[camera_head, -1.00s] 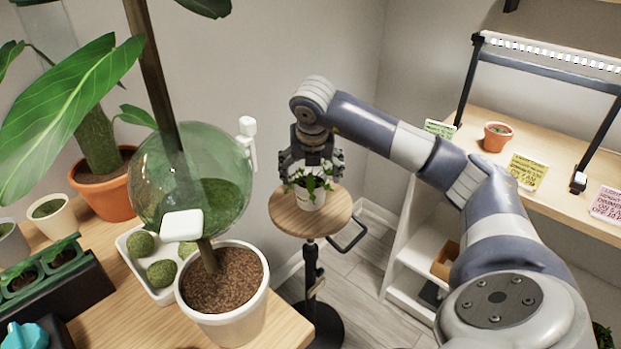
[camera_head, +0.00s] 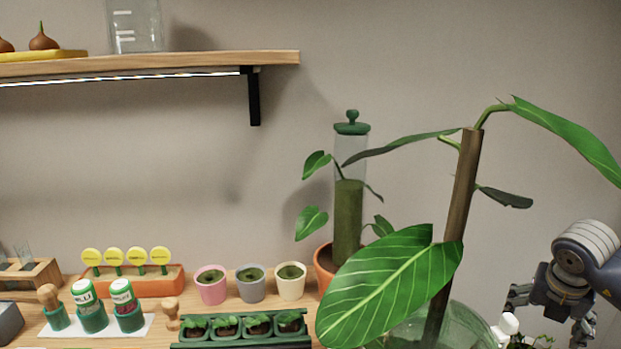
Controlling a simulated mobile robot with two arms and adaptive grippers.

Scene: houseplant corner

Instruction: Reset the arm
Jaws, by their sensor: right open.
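My right gripper (camera_head: 549,322) shows at the lower right edge of the head view, pointing down with its fingers spread. It is open. Leaves of a small plant (camera_head: 543,341) show at the bottom edge just below the fingers. The plant's pot and stand are out of view, and I cannot tell whether the fingers touch the leaves. My left gripper is not in view.
A large leafy plant with a brown stake (camera_head: 461,200) and a glass globe (camera_head: 455,325) stand left of my right gripper. The wooden table holds small pots (camera_head: 251,289), a green seedling tray (camera_head: 241,328) and labelled holders. A shelf (camera_head: 200,61) hangs above.

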